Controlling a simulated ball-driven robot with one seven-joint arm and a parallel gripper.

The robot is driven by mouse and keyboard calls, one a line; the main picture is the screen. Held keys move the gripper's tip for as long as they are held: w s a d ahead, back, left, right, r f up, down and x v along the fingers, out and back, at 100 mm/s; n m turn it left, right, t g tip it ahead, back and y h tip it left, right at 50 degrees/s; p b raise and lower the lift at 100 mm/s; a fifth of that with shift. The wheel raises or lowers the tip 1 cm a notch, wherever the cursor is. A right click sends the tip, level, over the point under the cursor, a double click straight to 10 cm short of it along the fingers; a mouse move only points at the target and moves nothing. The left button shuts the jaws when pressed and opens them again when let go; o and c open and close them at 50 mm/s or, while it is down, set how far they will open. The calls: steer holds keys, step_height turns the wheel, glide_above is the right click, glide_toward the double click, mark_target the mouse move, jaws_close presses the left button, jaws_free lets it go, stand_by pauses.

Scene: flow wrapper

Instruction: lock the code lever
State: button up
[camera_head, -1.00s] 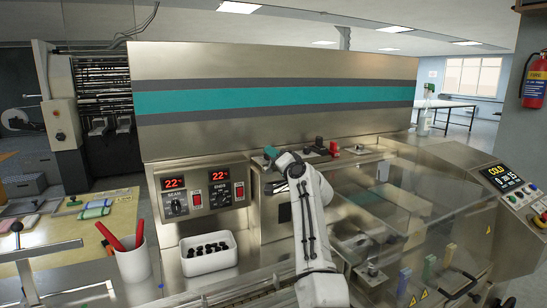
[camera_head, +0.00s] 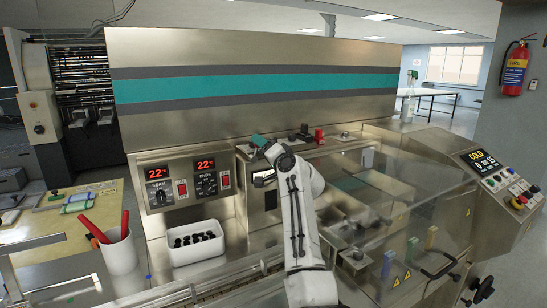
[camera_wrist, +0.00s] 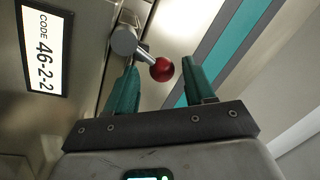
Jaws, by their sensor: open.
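The code lever (camera_wrist: 145,57) shows in the wrist view as a metal arm on a round grey pivot, ending in a red ball knob (camera_wrist: 161,69). My gripper (camera_wrist: 161,66) is open, with one teal finger on each side of the knob. The knob appears between the fingertips; I see no clear contact, and its depth between them is hard to judge. A lit label (camera_wrist: 46,50) beside the lever reads CODE 46-2-2. In the head view my gripper (camera_head: 260,145) is at the machine's front, and the lever cannot be made out behind it.
Two red temperature displays (camera_head: 159,173) read 22. A white bin (camera_head: 196,242) and a cup of red tools (camera_head: 118,252) stand in front. A clear guard (camera_head: 400,200) covers the right side.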

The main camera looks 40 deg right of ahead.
steer(key=v, duration=0.8)
steer(key=shift+s+b, duration=0.35)
steer(key=shift+b, duration=0.1)
steer(key=shift+a, duration=0.15)
